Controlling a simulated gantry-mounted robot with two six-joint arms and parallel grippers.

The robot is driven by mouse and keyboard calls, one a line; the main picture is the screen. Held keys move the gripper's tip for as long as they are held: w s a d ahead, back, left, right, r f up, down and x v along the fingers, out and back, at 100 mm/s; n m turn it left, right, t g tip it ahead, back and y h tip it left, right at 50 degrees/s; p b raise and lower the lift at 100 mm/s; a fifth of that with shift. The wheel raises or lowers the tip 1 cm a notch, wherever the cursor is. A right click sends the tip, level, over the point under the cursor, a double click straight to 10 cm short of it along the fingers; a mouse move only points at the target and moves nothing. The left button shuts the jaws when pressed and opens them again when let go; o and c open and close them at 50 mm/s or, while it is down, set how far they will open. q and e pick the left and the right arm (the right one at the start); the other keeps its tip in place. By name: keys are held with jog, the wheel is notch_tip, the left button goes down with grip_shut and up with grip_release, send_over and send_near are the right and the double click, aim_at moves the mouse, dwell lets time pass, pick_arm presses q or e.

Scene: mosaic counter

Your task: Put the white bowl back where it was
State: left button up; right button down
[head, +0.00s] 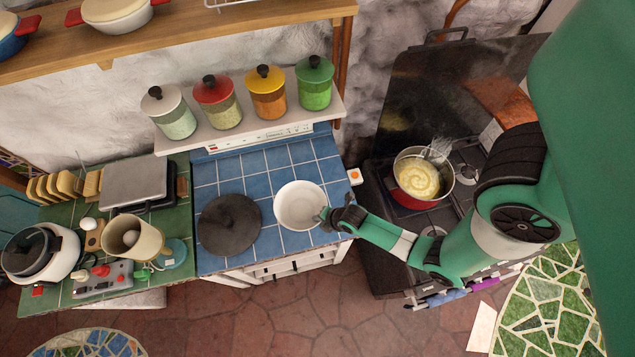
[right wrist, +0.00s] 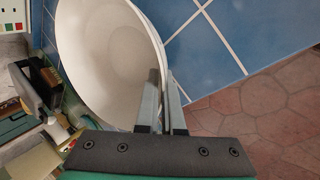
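The white bowl (head: 297,203) is upright over the right part of the blue tiled counter (head: 279,159). I cannot tell for sure whether its base touches the tiles. My right gripper (head: 327,217) is at the bowl's right rim. In the right wrist view the bowl (right wrist: 103,55) fills the upper left. The right gripper's fingers (right wrist: 164,98) are closed on its rim, one inside the bowl and one outside. My left gripper is not in view.
A dark round lid (head: 229,225) lies left of the bowl. A shelf with several colored jars (head: 267,92) is behind. A red pot (head: 421,176) with yellow food and a whisk stands on the stove at right. A green counter with appliances is at left.

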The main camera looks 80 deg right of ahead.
jog(key=shift+w+d+f+b, duration=0.15)
jog(key=shift+f+b, duration=0.2)
jog(key=shift+f, duration=0.65)
jog(key=shift+w+d+f+b, duration=0.1)
jog(key=shift+f+b, duration=0.2)
jog(key=shift+f, duration=0.65)
jog(key=c, duration=1.5)
grip_release()
jog(key=shift+a+f, duration=0.1)
jog(key=o, duration=0.5)
jog(key=shift+c, duration=0.2)
